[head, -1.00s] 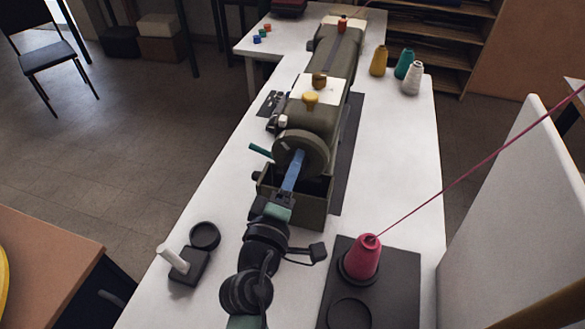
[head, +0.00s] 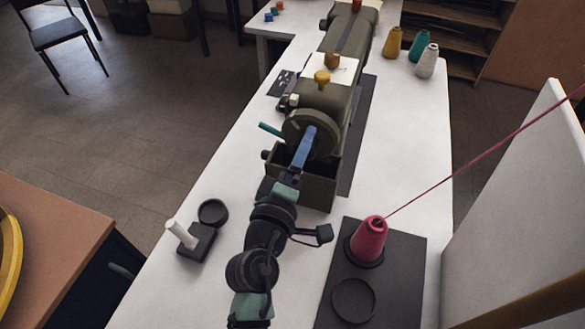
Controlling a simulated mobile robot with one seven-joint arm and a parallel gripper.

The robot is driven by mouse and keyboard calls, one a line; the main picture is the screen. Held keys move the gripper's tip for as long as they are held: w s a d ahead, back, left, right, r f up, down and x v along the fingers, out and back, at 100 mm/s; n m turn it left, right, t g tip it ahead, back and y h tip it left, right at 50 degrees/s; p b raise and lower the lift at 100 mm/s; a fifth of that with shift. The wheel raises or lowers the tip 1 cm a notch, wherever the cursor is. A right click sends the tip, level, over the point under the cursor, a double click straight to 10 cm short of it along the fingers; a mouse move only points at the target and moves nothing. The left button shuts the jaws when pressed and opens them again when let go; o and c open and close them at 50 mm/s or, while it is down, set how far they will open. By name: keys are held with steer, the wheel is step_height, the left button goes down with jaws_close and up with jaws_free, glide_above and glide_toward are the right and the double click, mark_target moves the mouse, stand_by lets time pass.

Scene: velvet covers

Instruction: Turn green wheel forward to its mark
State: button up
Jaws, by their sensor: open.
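The olive-green wheel (head: 324,123) is a thick disc on the near end of a long olive-green sewing machine (head: 335,97). A teal rod (head: 270,130) sticks out at the wheel's left. My gripper (head: 309,133) reaches up from below, its blue finger part lying across the wheel's front face. From this angle I cannot tell whether it touches the wheel. The gap between the fingertips is hard to see; nothing shows held in it. My gripper hides the wheel's lower middle. I cannot make out a mark on the wheel or machine.
An open olive box (head: 321,192) stands below the wheel. A magenta thread cone (head: 370,238) stands on a dark base (head: 402,265) at right, its thread running up right past a white panel (head: 505,200). A white-handled stand (head: 194,242) is left.

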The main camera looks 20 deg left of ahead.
steer(key=s+b, duration=0.2)
steer(key=s, duration=1)
steer(key=shift+s, duration=0.3)
steer(key=w+d+r+m+t+h+p, duration=0.1)
steer(key=w+d+r+m+p, duration=0.15)
steer(key=r, duration=0.75)
steer(key=w+d+r+m+t+p, duration=0.2)
steer(key=r+m, duration=0.2)
steer(key=r, duration=0.5)
steer(key=w+d+r+m+t+h+p, duration=0.1)
steer(key=w+d+r+m+p, duration=0.15)
steer(key=r, duration=0.75)
steer(key=s+d+r+m+t+p, duration=0.1)
steer(key=s+r+m, duration=0.1)
steer(key=r, duration=0.7)
steer(key=s+d+r+m+t+y+p, duration=0.1)
steer(key=s+d+r+m+t+p, duration=0.1)
steer(key=r, duration=0.7)
steer(key=s+d+r+m+t+y+p, duration=0.1)
steer(key=s+d+r+m+t, duration=0.1)
steer(key=r, duration=0.7)
steer(key=shift+s+p, duration=0.35)
steer(key=shift+s, duration=0.5)
